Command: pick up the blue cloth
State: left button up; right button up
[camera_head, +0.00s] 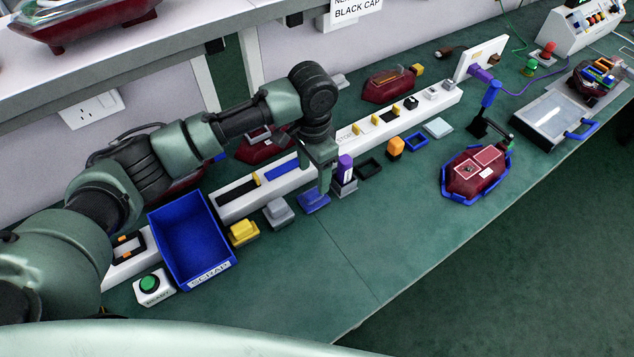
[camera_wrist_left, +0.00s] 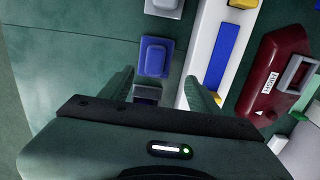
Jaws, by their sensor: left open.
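A blue cloth (camera_head: 314,203) lies on the green bench in front of the long white rail. It looks like a small pad on a flat blue base, and it shows beyond the fingertips in the left wrist view (camera_wrist_left: 155,58). My left gripper (camera_head: 323,181) points down just above and behind it, partly covering it in the head view. Its two fingers (camera_wrist_left: 160,85) are apart, with a grey, purple-tipped object (camera_wrist_left: 147,93) partly seen between them. Whether a finger touches the cloth cannot be told. My right gripper is in neither view.
A grey pad (camera_head: 278,212) and a yellow pad (camera_head: 243,232) sit left of the cloth. A purple-topped holder (camera_head: 345,175) stands close on its right. The white rail (camera_head: 265,188) runs behind. A blue scrap bin (camera_head: 207,273) is further left. The bench front is clear.

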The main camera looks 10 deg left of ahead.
aim_at(313, 193)
pick_arm(q)
jog(key=shift+s+f, duration=0.15)
jog(key=shift+f, duration=0.4)
jog(key=shift+s+f, duration=0.25)
jog(key=shift+s, duration=0.05)
jog(key=shift+s+f+p, duration=0.15)
jog(key=shift+s+f, duration=0.05)
jog(key=shift+f, duration=0.35)
jog(key=shift+s+f+p, duration=0.15)
jog(key=shift+f, duration=0.35)
notch_tip(313, 193, down, 3)
jog(key=shift+w+r, duration=0.15)
jog(key=shift+r, duration=0.05)
jog(key=shift+f, duration=0.25)
jog(key=c, duration=1.1)
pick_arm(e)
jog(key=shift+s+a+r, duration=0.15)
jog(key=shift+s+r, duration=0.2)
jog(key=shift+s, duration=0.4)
